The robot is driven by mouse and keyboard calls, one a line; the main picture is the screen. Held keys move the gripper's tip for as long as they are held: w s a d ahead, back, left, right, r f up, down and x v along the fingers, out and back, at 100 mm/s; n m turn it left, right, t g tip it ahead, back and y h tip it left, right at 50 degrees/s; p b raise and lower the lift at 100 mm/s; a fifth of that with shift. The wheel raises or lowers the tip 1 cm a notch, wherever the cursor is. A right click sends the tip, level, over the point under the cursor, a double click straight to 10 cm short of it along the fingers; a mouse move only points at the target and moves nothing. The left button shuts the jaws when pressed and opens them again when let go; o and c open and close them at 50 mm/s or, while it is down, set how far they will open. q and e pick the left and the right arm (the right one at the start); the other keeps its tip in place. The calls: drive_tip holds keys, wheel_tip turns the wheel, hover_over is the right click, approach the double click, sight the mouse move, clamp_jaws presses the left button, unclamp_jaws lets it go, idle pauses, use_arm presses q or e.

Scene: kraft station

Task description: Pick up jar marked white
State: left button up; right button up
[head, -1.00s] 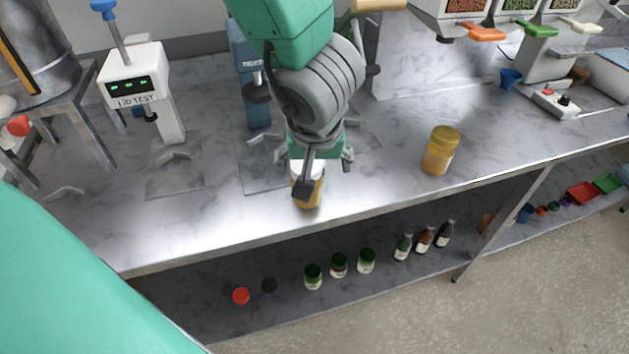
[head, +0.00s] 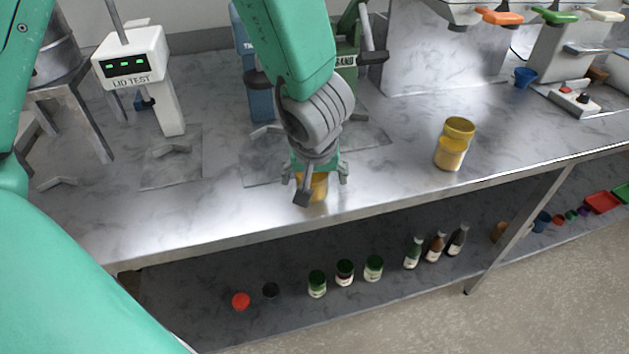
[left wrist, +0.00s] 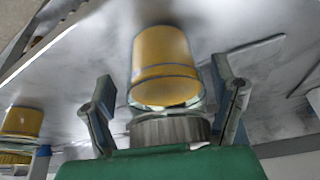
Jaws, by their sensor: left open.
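A jar with yellow-orange contents (head: 318,186) stands near the front edge of the counter, partly hidden by my left gripper (head: 321,177). In the left wrist view the same jar (left wrist: 165,65) lies between the two spread fingers of the left gripper (left wrist: 168,98), with its lid end towards the palm. The fingers are open, with gaps on both sides of the jar. I cannot read any mark on it. A second yellow jar (head: 455,145) stands apart to the right; a yellow jar also shows at the left edge of the wrist view (left wrist: 22,122). My right gripper is not in view.
A lid test machine (head: 135,68) stands at the left. Dispensers with coloured spouts (head: 555,15) and a small button box (head: 574,98) are at the back right. Several jars and bottles (head: 345,272) stand on the lower shelf. The counter between the two jars is clear.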

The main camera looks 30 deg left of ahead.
use_arm(q)
drive_tip(key=shift+r, duration=0.1)
drive_tip(key=shift+c, duration=0.4)
drive_tip(key=shift+s+a, duration=0.1)
drive_tip(key=shift+a, duration=0.25)
drive_tip(key=c, duration=1.4)
drive_tip(key=shift+a, duration=0.25)
drive_tip(key=shift+c, duration=0.6)
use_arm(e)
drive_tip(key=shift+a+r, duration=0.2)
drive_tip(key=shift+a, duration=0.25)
